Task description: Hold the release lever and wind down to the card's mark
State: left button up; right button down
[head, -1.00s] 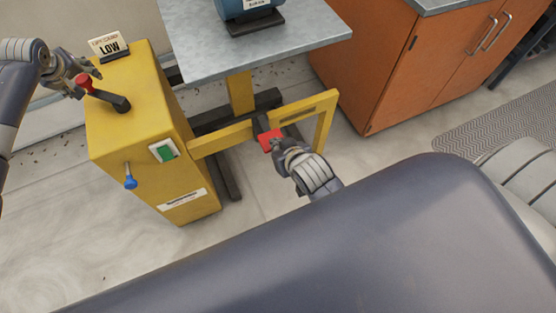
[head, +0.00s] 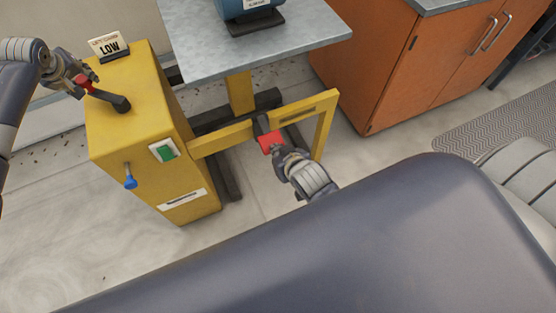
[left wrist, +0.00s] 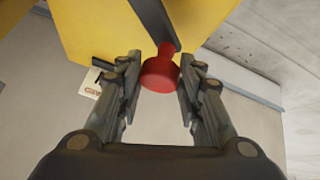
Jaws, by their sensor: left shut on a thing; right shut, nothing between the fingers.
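The yellow lift box (head: 130,75) carries a dark crank arm (head: 108,98) with a red knob (head: 83,86) on its top. My left gripper (head: 80,87) is shut on the red knob; the left wrist view shows the knob (left wrist: 159,72) between the two fingers. A red lever paddle (head: 270,141) sits by the yellow frame. My right gripper (head: 276,151) is shut and empty at the paddle's near edge; whether it presses the paddle is unclear.
The grey lift table (head: 250,52) stands behind the frame with a blue machine (head: 248,7) on it. The box front has a green button (head: 165,152) and a blue-knobbed lever (head: 130,181). An orange cabinet (head: 372,70) stands at the right. The near floor is clear.

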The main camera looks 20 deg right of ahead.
pick_arm(q)
jog(key=shift+w+d+r, duration=0.1)
jog(key=shift+w+d, duration=0.2)
jog(key=shift+d, duration=0.25)
jog(key=shift+w+d, duration=0.3)
jog(key=shift+w+d, duration=0.25)
jog(key=shift+d, duration=0.25)
jog(key=shift+w+d, duration=0.25)
jog(key=shift+d, duration=0.25)
jog(key=shift+d, duration=0.15)
jog(key=shift+w+d, duration=0.25)
jog(key=shift+d, duration=0.6)
